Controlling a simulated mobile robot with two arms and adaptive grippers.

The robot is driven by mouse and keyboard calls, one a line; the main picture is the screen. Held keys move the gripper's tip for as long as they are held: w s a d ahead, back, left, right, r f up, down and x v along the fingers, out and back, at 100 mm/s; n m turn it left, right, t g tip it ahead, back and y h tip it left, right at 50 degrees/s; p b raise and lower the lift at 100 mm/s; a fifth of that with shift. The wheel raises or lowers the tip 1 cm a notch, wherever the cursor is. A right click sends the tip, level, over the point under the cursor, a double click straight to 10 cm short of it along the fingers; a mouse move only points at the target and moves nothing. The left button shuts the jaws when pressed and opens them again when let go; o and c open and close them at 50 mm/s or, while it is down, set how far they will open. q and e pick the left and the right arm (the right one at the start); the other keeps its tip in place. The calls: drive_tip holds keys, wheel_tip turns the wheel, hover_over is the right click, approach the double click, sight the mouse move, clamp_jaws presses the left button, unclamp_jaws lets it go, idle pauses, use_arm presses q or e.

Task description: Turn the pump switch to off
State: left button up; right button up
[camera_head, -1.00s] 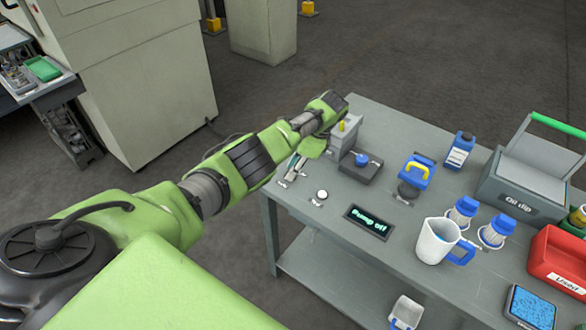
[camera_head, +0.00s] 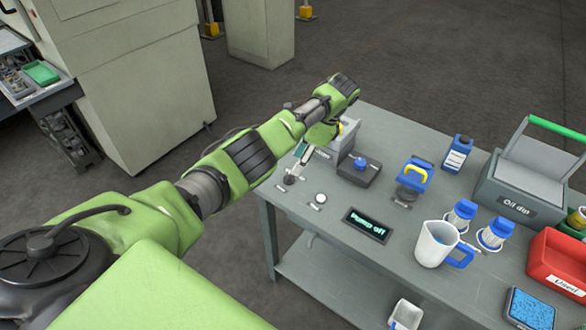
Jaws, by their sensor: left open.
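A black display (camera_head: 366,225) on the grey bench shows green text that seems to read "Pump off". A small dark knob (camera_head: 290,179) sits near the bench's left edge; it may be the pump switch, but its setting is too small to read. My left gripper (camera_head: 299,166) is open, pointing down just above and behind this knob. It appears clear of the knob, though contact is hard to judge. My left forearm and wrist hide part of the bench's far left corner. My right gripper is out of view.
A white round button (camera_head: 320,198) lies between knob and display. A grey box (camera_head: 343,138) and a blue-knobbed dark box (camera_head: 360,170) stand close to the gripper's right. A white jug (camera_head: 436,242), filters and an oil dip box (camera_head: 524,185) fill the right side.

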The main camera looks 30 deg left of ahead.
use_arm(q)
drive_tip(key=v, duration=0.5)
drive_tip(key=shift+d+r, duration=0.1)
drive_tip(key=shift+r, duration=0.2)
